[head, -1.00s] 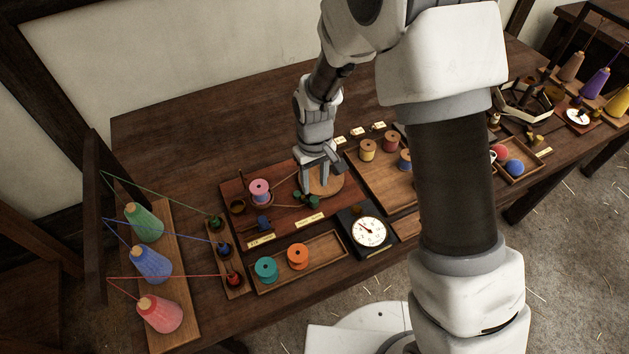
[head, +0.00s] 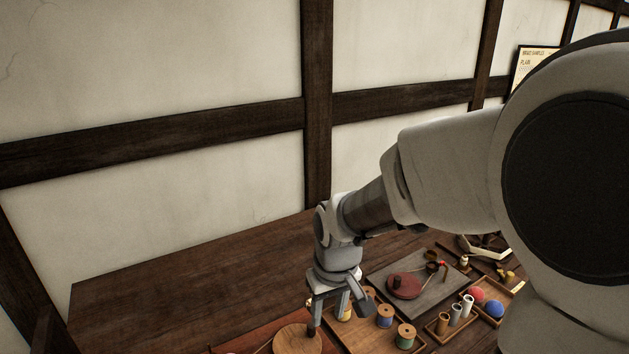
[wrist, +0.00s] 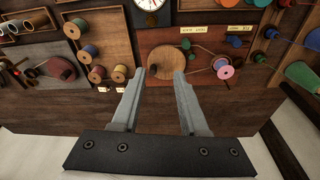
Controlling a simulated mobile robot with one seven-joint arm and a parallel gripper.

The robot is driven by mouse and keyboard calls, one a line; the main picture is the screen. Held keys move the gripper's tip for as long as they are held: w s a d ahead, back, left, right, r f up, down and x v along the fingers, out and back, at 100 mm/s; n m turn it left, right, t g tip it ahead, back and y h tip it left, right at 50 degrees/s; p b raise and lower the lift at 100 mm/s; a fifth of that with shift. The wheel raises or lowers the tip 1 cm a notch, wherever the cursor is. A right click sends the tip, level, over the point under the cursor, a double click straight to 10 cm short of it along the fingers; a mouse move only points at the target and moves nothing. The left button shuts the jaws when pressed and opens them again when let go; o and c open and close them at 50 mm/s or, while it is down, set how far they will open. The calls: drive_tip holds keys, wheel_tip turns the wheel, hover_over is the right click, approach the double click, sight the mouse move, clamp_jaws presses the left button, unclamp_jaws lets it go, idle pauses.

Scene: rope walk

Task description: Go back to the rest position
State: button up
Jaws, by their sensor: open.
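My gripper (head: 330,306) is open, with its two fingers spread and pointing down over the dark wooden table (head: 190,270). In the wrist view my gripper (wrist: 160,76) has nothing between its fingertips. A round wooden disc (head: 297,340) on a reddish board lies just left of and below the fingers in the head view. The disc (wrist: 172,62) also shows beyond the fingertips in the wrist view. A pink spool (wrist: 222,68) sits on that board to the right of the fingers. My arm reaches in from the right of the head view.
A tray of spools, including a green one (head: 405,336), stands close right of my gripper. A grey board with a dark red disc (head: 404,285) and a tray with red and blue balls (head: 494,309) lie farther right. The table's back left is bare, before a timbered wall (head: 160,60).

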drive_tip(key=s+d+r+m+t, duration=0.3)
drive_tip(key=s+d+r+m, duration=0.1)
drive_tip(key=s+d+r, duration=0.7)
drive_tip(key=s+r, duration=0.2)
drive_tip(key=s, duration=0.2)
drive_tip(key=shift+d+m+t+h, duration=0.25)
drive_tip(key=shift+m+t+h, duration=0.05)
drive_tip(key=shift+s+a+r, duration=0.1)
drive_tip(key=shift+a, duration=0.05)
